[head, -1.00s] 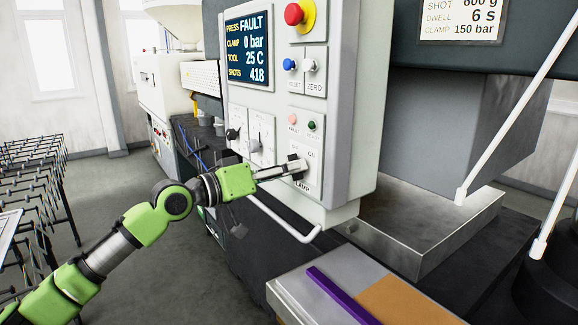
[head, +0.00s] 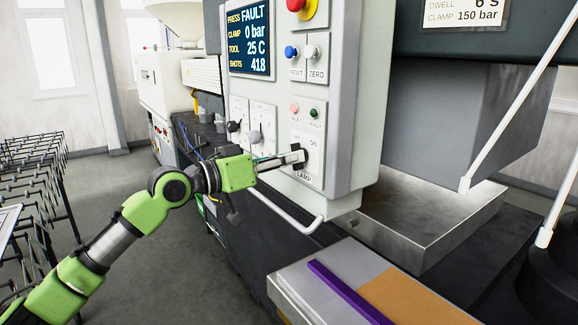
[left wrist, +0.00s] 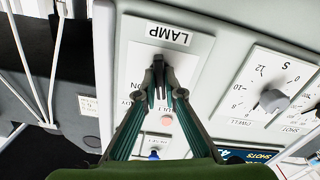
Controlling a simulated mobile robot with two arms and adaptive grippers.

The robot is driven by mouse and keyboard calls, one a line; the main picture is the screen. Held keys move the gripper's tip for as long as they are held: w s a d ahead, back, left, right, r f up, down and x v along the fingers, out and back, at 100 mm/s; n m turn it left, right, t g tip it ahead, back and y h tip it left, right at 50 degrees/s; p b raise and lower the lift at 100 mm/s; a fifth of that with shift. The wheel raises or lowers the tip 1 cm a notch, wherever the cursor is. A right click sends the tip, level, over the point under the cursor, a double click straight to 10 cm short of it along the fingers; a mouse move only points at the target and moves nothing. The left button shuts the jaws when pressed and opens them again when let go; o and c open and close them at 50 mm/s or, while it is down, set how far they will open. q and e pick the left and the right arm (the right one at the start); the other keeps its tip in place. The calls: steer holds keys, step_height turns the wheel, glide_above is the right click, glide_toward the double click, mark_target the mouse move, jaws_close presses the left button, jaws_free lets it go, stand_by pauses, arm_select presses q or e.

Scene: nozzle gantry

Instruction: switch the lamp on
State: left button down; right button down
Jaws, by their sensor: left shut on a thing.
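The lamp switch plate (head: 312,176) is a pale plate low on the grey control panel, marked LAMP, with OFF and ON lettering above. It also shows in the left wrist view (left wrist: 141,60). My left gripper (head: 300,158) reaches in from the left, with its fingertips at the middle of this plate. In the left wrist view my left gripper (left wrist: 160,78) has its fingers close together over the plate, shut on the lamp switch knob. The fingertips largely hide the knob, so I cannot tell which way it points. My right gripper is out of view.
A pink light (head: 295,108) and a green light (head: 314,113) sit above the plate. A screen (head: 249,42) reads FAULT. A white rail (head: 290,226) runs below the panel.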

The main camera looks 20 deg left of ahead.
arm_select(q)
steer(key=m+b, duration=0.5)
steer(key=m, duration=0.4)
steer(key=shift+f, duration=0.1)
steer(key=shift+m, duration=0.3)
steer(key=c, duration=2.1)
jaws_free()
steer(key=shift+c, duration=0.2)
steer(key=shift+w+d, duration=0.1)
steer(key=shift+w, duration=0.05)
steer(key=v, duration=1.2)
